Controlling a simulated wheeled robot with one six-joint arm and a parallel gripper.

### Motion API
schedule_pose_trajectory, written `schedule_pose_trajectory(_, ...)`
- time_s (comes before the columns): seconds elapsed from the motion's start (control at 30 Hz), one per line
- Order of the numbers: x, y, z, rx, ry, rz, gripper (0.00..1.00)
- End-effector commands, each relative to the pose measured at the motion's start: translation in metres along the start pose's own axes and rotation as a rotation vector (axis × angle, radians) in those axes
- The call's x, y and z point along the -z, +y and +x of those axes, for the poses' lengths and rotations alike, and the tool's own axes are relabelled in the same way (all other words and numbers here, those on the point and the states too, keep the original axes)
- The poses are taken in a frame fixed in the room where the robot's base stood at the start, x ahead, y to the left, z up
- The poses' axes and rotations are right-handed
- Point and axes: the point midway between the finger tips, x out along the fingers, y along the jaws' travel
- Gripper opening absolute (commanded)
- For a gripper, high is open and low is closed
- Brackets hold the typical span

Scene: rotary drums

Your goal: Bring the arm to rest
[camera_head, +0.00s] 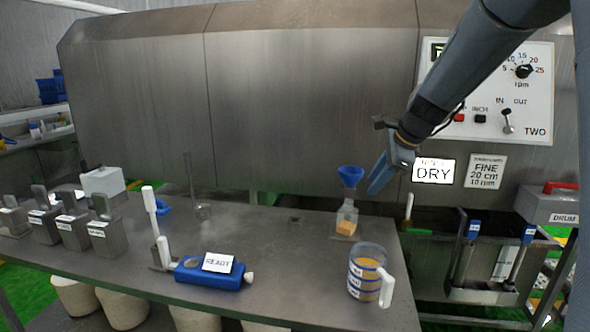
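My arm reaches in from the upper right, and my gripper (377,178) hangs in front of the large steel drum housing, just right of a blue funnel (350,176). The fingers show nearly edge-on as one blue-grey shape, so I cannot tell whether they are open or shut. I see nothing held in them. The funnel sits in the neck of a clear bottle (347,217) with orange-yellow contents, standing upright on the steel bench (290,255). The fingertips look close to the funnel, but I cannot tell if they touch it.
A measuring jug (366,272) with a white handle stands at the bench's front right. A blue device with a READY card (218,262) lies left of it. Several metal containers (72,230) line the left. A control panel (510,95) and DRY sign (433,172) are behind my arm.

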Motion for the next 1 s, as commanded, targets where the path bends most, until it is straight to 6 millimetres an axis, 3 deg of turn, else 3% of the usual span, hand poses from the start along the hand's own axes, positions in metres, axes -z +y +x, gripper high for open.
schedule_pose_trajectory(0.37,0.008,0.068,0.017,-0.086,0.057,-0.311,0.28)
schedule_pose_trajectory(0.57,0.017,0.127,0.028,-0.168,0.085,-0.593,0.28)
schedule_pose_trajectory(0.67,0.022,0.168,0.033,-0.228,0.090,-0.788,0.28)
schedule_pose_trajectory(0.9,0.044,0.290,0.038,-0.409,0.042,-1.401,0.28)
schedule_pose_trajectory(1.0,0.050,0.322,0.036,-0.456,0.010,-1.572,0.28)
